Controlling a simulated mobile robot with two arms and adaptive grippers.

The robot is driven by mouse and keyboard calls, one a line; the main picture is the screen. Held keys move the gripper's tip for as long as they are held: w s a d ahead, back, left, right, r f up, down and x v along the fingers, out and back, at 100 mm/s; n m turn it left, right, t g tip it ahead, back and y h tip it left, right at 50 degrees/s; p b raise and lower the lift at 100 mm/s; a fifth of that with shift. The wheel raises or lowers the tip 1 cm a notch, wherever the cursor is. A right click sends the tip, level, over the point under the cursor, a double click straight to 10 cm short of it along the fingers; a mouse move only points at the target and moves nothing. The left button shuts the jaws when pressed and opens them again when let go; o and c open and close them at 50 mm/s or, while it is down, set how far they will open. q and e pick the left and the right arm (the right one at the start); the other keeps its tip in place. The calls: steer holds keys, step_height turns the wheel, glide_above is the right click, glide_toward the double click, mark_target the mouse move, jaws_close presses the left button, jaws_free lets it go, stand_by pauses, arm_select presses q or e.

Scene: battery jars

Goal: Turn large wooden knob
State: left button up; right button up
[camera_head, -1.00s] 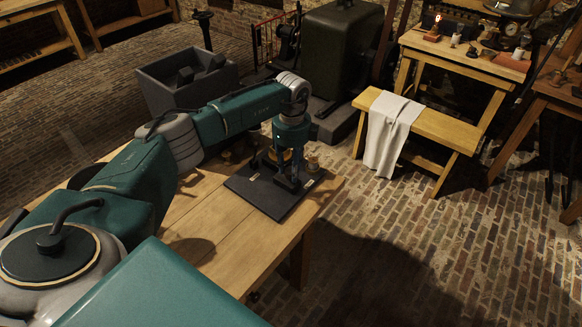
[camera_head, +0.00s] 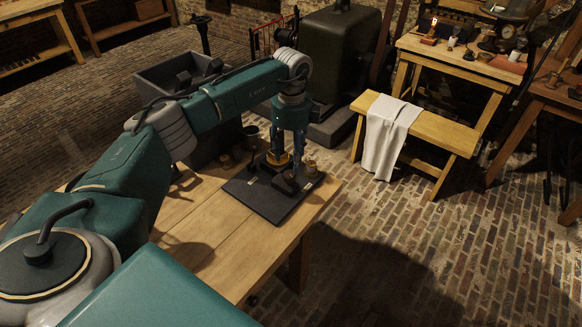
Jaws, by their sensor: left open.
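A round, brownish wooden knob (camera_head: 278,160) sits on a black base board (camera_head: 275,209) at the far right end of the wooden table. My left arm reaches across the table from the left. My left gripper (camera_head: 288,152) points down over the board, open, with its fingers close above and beside the knob. I cannot tell whether they touch it. A dark fitting (camera_head: 287,182) stands on the board in front of the knob. My right gripper is not in view.
A small wooden piece (camera_head: 310,168) is at the board's right side, and small pots (camera_head: 226,160) stand behind it to the left. The near tabletop (camera_head: 215,240) is clear. A bench with a white cloth (camera_head: 388,135) stands apart on the brick floor.

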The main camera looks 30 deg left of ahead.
arm_select(q)
steer(key=shift+r, duration=2.4)
steer(key=shift+d, duration=0.1)
